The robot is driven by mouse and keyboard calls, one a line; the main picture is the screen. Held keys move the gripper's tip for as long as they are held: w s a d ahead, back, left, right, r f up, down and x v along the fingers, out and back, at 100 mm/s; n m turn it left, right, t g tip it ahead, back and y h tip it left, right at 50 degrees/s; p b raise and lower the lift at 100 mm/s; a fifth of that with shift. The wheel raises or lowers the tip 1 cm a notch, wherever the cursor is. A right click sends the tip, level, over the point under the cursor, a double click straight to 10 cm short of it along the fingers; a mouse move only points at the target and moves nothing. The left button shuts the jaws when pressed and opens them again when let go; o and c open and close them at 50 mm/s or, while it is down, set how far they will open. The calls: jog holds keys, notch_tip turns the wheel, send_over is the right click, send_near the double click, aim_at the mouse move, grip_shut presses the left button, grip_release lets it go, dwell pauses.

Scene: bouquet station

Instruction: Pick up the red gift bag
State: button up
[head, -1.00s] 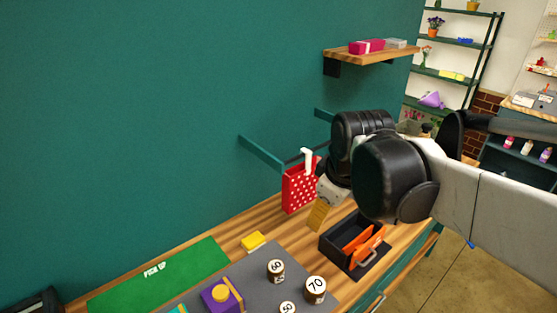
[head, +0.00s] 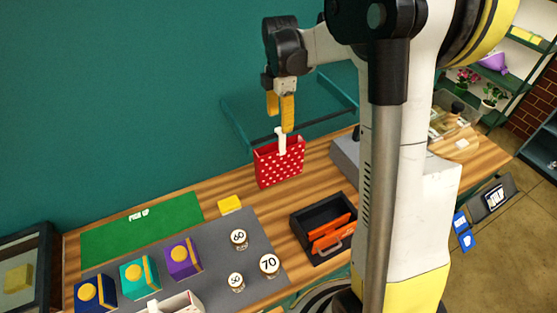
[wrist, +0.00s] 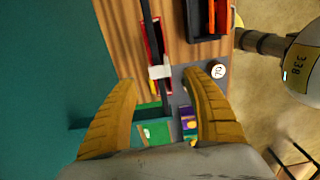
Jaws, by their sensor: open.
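The red gift bag (head: 280,164) with white dots is upright at the back of the wooden counter in the head view. A white handle (head: 282,140) stands up from its top, beside a dark rail (head: 315,124); I cannot tell whether the bag hangs from the rail or rests on the counter. My gripper (head: 280,112) is open and points down just above the handle. In the wrist view the yellow fingers of my gripper (wrist: 165,84) are wide apart and empty. The white handle (wrist: 160,72) and the narrow red bag (wrist: 153,45) show beyond the gap between them.
Teal brackets (head: 236,128) carry the rail off the wall. A dark open box (head: 317,222) with orange-handled things stands right of the bag. A grey mat (head: 215,245) holds numbered jars (head: 269,264) and small boxes (head: 183,257).

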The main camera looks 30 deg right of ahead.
aim_at(280, 131)
jog(key=shift+f+p, duration=0.65)
jog(key=shift+f, duration=2.55)
grip_shut()
